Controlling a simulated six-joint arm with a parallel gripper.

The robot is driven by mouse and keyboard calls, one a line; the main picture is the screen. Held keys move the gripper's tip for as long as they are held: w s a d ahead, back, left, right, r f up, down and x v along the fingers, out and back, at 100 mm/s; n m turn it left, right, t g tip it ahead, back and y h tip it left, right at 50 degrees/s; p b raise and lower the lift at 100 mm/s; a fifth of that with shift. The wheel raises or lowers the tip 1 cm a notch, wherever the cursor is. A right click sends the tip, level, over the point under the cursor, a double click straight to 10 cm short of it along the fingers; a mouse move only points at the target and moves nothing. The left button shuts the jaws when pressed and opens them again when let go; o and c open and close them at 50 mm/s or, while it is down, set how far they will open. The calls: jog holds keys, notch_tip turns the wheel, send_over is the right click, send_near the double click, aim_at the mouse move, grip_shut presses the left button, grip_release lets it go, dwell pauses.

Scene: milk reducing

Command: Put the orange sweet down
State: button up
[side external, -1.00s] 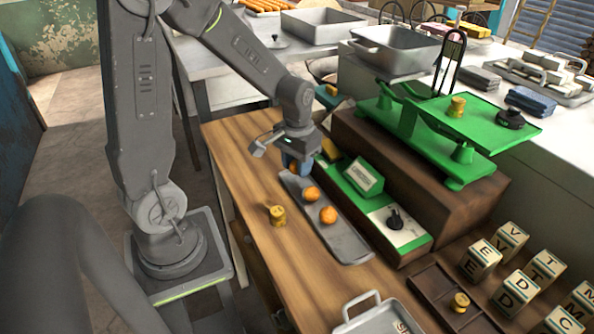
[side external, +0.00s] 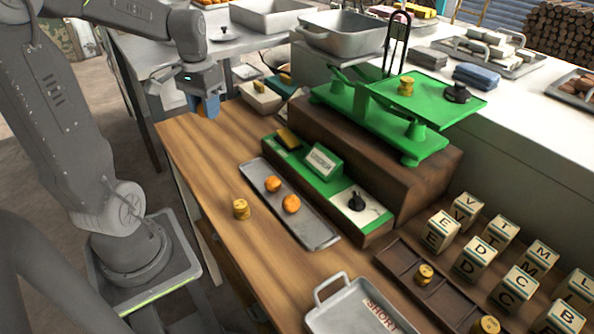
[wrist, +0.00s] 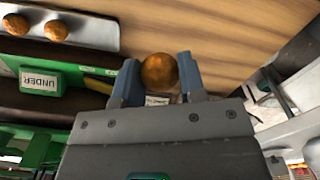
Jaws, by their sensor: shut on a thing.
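My gripper (side external: 208,106) has blue fingers and is raised over the far left end of the wooden table (side external: 200,150). In the wrist view my gripper (wrist: 157,80) is shut on a round orange sweet (wrist: 159,71), with a finger on each side of it. The fingers mostly hide this sweet in the side view. A long grey tray (side external: 318,232) lies on the table, apart from the gripper. Two orange sweets, one (side external: 273,184) behind the other (side external: 291,204), lie on it. They also show at the upper left of the wrist view (wrist: 56,30).
A green balance scale (side external: 415,112) stands on a brown box right of the tray, with a green panel (side external: 322,162) in front. A metal pan (side external: 345,300) is at the front. Bare wood lies beyond the tray's far end.

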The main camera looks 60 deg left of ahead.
jog(key=w+a+r+n, duration=0.3)
jog(key=w+a+r, duration=0.45)
jog(key=a, duration=0.25)
jog(key=m, duration=0.3)
send_over(307, 265)
jog(key=f, duration=1.5)
jog(key=shift+a+f, duration=0.3)
jog(key=shift+f, duration=0.05)
jog(key=shift+d+f, duration=0.4)
jog(key=shift+f, duration=1.85)
jog(key=shift+f, duration=0.1)
